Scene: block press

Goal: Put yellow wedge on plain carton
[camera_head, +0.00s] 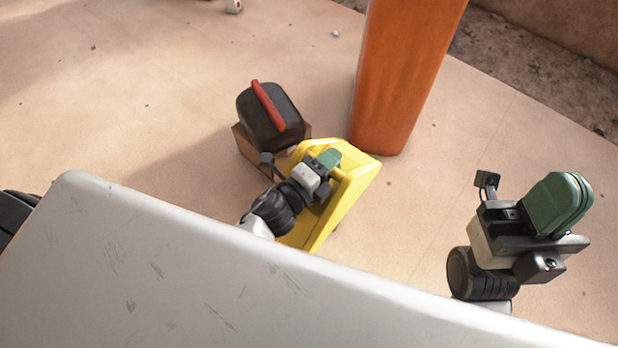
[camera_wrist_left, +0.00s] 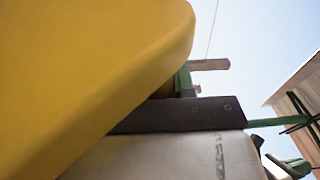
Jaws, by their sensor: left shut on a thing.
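The yellow wedge (camera_head: 345,205) is large and stands tilted in the middle of the head view. My left gripper (camera_head: 328,160) is shut on it near its upper part. The wedge also fills the upper left of the left wrist view (camera_wrist_left: 80,70). The plain brown carton (camera_head: 244,149) is on the floor just behind and left of the wedge. A dark case with a red handle covers most of its top. My right gripper (camera_head: 558,205) is off to the right, apart from everything; its green fingers overlap, so I cannot tell its opening.
The dark case (camera_head: 262,118) with the red handle sits at the carton. A tall orange pillar (camera_head: 400,80) stands behind the wedge. My own pale body hides the lower foreground. The floor (camera_head: 120,100) is mostly clear to the left and right.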

